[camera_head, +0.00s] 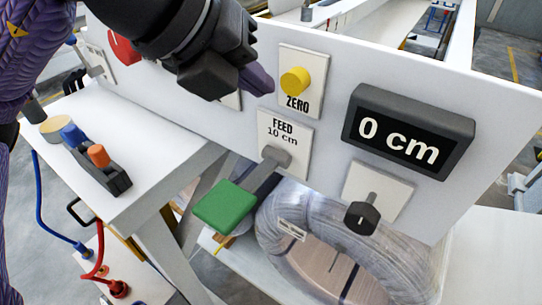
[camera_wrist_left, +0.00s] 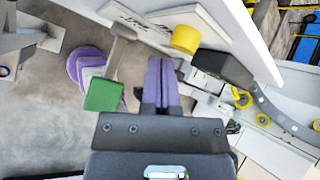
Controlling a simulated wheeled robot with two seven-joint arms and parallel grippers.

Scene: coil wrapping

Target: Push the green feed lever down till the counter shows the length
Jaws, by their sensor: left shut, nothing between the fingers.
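The green feed lever (camera_head: 225,207) sticks out from the white panel on a grey arm, below the label "FEED 10 cm". Its green paddle also shows in the left wrist view (camera_wrist_left: 104,95), left of the fingers. The counter (camera_head: 408,133) on the panel reads "0 cm". My left gripper (camera_head: 258,82) is shut and empty in front of the panel, just left of the yellow ZERO button (camera_head: 295,81) and above the lever, apart from it. The yellow button also shows in the left wrist view (camera_wrist_left: 186,39), beyond the purple fingertips (camera_wrist_left: 161,65). My right gripper is not in view.
A black knob (camera_head: 362,217) sits below the counter. A wrapped coil (camera_head: 400,250) lies behind and below the lever. A red button (camera_head: 123,48) is at the panel's left. A white table (camera_head: 150,125) carries a dark block with blue and orange knobs (camera_head: 98,155).

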